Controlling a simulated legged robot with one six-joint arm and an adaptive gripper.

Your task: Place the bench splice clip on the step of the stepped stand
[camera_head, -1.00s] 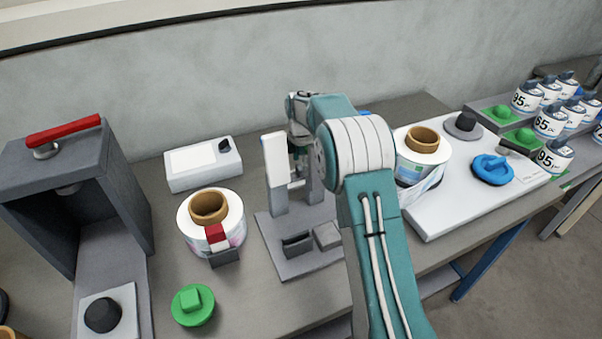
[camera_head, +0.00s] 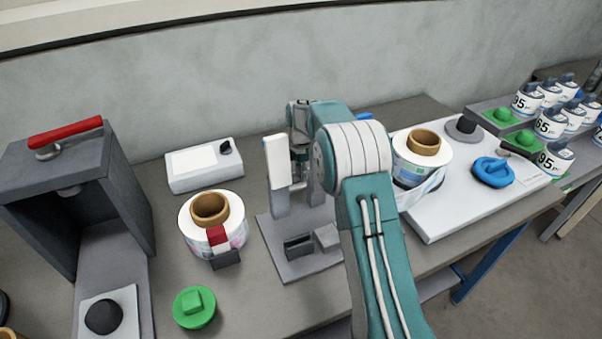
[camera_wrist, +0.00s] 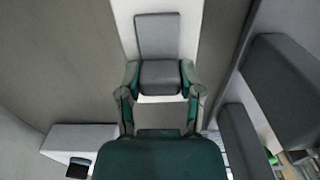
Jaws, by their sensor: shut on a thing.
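My gripper (camera_wrist: 160,82) is shut on a dark grey block, which I take to be the splice clip (camera_wrist: 160,74), between its two fingers in the wrist view. Beyond it lies a grey plate (camera_wrist: 158,35) on a white surface. In the head view my gripper (camera_head: 298,178) is partly hidden by my arm, beside a white upright panel, and the clip cannot be made out. A grey stand (camera_head: 300,268) with uprights and two low blocks is below. I cannot tell which part is the step, or whether the clip touches anything.
A label roll (camera_head: 211,230) with a red-and-grey piece stands left of the stand. A white box (camera_head: 205,170) is behind it, a green knob (camera_head: 194,307) in front. A grey frame with a red handle (camera_head: 66,132) is far left. A white board (camera_head: 440,215) lies right.

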